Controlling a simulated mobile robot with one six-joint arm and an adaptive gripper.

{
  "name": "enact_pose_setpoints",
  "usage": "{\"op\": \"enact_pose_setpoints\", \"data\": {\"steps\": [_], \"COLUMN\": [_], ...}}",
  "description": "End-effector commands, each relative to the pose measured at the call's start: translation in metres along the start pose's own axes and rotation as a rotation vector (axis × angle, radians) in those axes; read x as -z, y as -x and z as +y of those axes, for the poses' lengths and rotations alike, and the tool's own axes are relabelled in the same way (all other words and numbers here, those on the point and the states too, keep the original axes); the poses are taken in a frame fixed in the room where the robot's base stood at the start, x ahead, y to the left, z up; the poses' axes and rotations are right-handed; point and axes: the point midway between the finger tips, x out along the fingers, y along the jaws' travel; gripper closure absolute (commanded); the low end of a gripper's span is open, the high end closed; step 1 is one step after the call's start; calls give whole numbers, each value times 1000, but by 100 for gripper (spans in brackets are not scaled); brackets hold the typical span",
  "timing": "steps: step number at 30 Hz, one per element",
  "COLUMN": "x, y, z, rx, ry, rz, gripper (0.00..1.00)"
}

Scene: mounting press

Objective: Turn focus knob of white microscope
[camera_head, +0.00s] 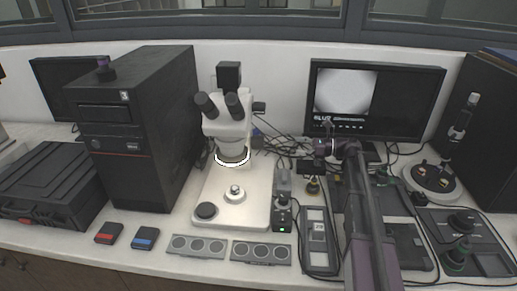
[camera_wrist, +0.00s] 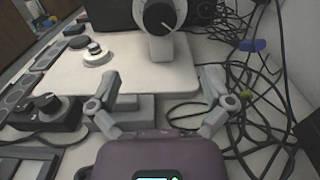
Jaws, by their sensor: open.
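The white microscope (camera_head: 228,127) stands on its pale base at the middle of the bench, with black eyepieces and a lit ring under its head. Its focus knob shows in the wrist view as a round dark dial with a white mark (camera_wrist: 160,14), at the top centre. In the head view a dark knob (camera_head: 259,107) sticks out on the microscope's right side. My gripper (camera_wrist: 159,82) is open and empty, its two fingers spread wide. The knob lies beyond the fingertips, apart from them. In the head view my gripper (camera_head: 319,149) is right of the microscope, before the monitor.
A monitor (camera_head: 375,100) stands behind my arm. Loose black cables (camera_wrist: 250,100) lie right of the microscope base. A small control box (camera_head: 283,200) stands by the base's right edge. A black computer tower (camera_head: 137,130) stands at left.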

Motion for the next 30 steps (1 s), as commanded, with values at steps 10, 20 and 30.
{"op": "enact_pose_setpoints", "data": {"steps": [10, 20, 30], "x": [0, 0, 0], "y": [0, -19, -66], "z": [0, 0, 0], "rx": [1, 0, 0], "ry": [1, 2, 2], "rz": [0, 1, 1], "gripper": [0, 0, 0]}}
